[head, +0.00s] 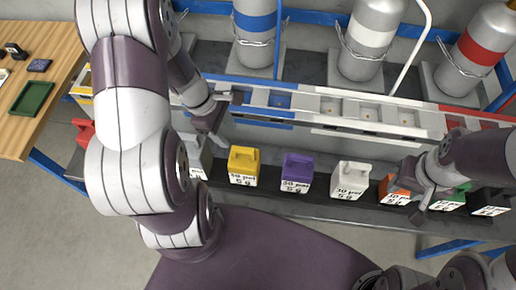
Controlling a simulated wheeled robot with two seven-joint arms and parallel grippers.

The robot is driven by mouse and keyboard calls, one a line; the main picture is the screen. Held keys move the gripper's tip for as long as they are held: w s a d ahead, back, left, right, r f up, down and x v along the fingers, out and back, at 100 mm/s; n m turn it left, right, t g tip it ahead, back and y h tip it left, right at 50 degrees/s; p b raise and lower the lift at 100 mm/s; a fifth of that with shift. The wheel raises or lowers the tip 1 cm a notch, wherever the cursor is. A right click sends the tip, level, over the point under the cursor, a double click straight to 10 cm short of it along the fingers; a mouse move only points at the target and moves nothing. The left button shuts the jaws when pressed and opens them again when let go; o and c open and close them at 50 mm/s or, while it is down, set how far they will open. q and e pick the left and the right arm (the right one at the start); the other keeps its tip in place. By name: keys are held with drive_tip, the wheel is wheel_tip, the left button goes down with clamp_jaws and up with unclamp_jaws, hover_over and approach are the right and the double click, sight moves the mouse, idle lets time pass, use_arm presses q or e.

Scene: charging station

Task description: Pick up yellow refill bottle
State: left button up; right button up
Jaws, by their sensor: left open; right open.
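The yellow refill bottle (243,165) stands upright on the dark lower shelf, left of the purple bottle (296,172). Its label faces me and its handle is on top. My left gripper (225,116) is open and empty, above and slightly left of the yellow bottle, near the left end of the rail. It is apart from the bottle. My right gripper (412,194) is open near the orange bottle (393,190) and partly covers the bottles there. I cannot tell if it touches any.
A white bottle (350,181) stands right of the purple one; green and black (490,201) bottles are farther right. Above runs a metal rail (340,107) with several slots. Large cylinders (372,40) stand behind it. A wooden table (60,60) is at left.

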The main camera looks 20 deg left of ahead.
sight(242, 148)
use_arm(q)
drive_tip(key=shift+w+d+f+n, duration=0.1)
drive_tip(key=shift+w+d+n, duration=0.35)
drive_tip(key=shift+w+n, duration=0.35)
drive_tip(key=x, duration=0.7)
drive_tip(key=shift+s+a+f+b, duration=0.1)
drive_tip(key=shift+s+b, duration=0.3)
drive_tip(key=x, duration=0.4)
drive_tip(key=shift+s+a+f, duration=0.1)
drive_tip(key=shift+s+f, duration=0.1)
drive_tip(key=shift+f, duration=0.15)
drive_tip(key=shift+w, duration=0.2)
drive_tip(key=c, duration=0.9)
clamp_jaws()
use_arm(e)
drive_tip(key=shift+s+a+f, duration=0.2)
drive_tip(key=shift+s+f, duration=0.15)
